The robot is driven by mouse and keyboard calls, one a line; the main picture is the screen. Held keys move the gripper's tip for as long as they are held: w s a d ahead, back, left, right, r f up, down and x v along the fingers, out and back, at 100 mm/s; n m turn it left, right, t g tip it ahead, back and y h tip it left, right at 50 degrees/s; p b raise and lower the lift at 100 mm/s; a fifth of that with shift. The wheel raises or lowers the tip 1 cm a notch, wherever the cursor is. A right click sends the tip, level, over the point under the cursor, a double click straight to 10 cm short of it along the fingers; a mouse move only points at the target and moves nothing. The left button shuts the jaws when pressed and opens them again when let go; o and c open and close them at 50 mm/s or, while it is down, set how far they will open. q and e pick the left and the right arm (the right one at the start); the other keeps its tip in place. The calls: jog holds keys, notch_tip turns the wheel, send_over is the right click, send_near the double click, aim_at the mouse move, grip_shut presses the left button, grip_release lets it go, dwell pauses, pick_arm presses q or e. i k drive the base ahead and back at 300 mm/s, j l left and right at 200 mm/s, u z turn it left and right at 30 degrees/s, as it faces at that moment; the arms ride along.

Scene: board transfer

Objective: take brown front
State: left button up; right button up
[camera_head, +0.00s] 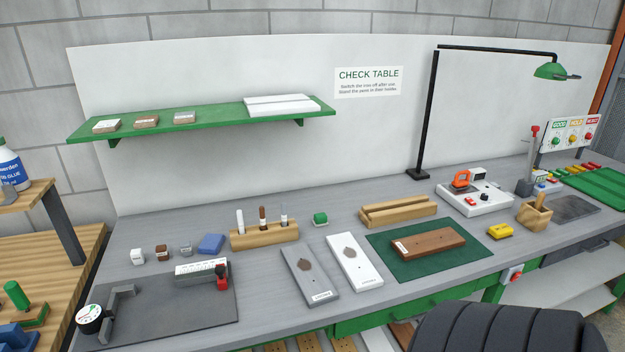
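A brown front (428,243) lies flat on a dark green mat (388,264) right of the table's middle. It is a long board with a small white label at its left end and a few small dark holes. A white front (355,262) and a grey front (310,275) lie side by side just left of the mat, each with a brownish patch and a small label. Neither of my grippers is in view, and nothing touches the brown front.
Behind the mat stands a wooden rack (398,211); a pen holder (264,236) is to its left. A dark fixture plate (190,308) lies front left. A black ribbed backrest (505,328) stands before the table's front edge.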

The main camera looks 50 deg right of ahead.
aim_at(409, 247)
jog(key=z, duration=2.35)
